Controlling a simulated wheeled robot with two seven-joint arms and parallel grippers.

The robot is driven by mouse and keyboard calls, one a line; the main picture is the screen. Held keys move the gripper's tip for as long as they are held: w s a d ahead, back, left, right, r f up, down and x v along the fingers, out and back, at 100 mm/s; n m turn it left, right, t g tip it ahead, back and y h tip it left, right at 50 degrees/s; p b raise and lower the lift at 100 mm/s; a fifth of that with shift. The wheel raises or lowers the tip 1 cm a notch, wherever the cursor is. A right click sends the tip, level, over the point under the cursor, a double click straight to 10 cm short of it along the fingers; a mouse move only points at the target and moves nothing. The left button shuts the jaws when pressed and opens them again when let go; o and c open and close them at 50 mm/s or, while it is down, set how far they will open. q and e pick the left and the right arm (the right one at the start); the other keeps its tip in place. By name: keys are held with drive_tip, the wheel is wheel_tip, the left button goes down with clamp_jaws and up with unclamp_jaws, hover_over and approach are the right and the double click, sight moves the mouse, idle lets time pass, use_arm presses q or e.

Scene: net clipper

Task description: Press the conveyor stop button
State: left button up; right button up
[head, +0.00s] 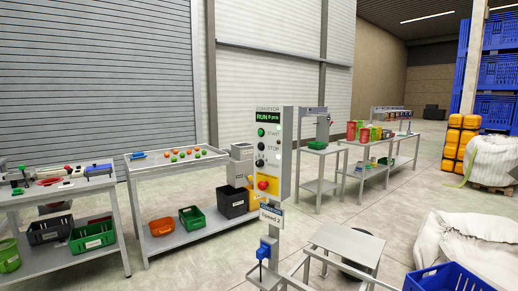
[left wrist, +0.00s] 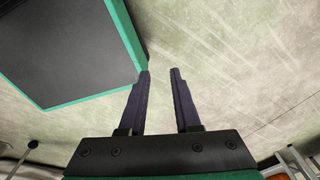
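A grey control box (head: 272,150) stands on a post in the middle of the head view. Its display (head: 267,117) reads RUN with small digits. Below are a green button (head: 261,132) labelled START, a dark round button (head: 262,146) labelled STOP and a dark knob (head: 260,162). A red mushroom button (head: 263,185) sits on a yellow panel at the bottom. My left gripper (left wrist: 160,73) shows only in the left wrist view, its two fingers apart with nothing between them, over bare floor. The box is not in that view. My right gripper is not in view.
A "Speed 2" sign (head: 271,216) hangs under the box. Tables with bins and small parts (head: 176,165) stand at the left. A low metal stand (head: 347,242), a blue crate (head: 452,278) and white sacks (head: 465,243) are at the right. Open floor lies between.

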use_arm(q)
clamp_jaws()
idle(1.4)
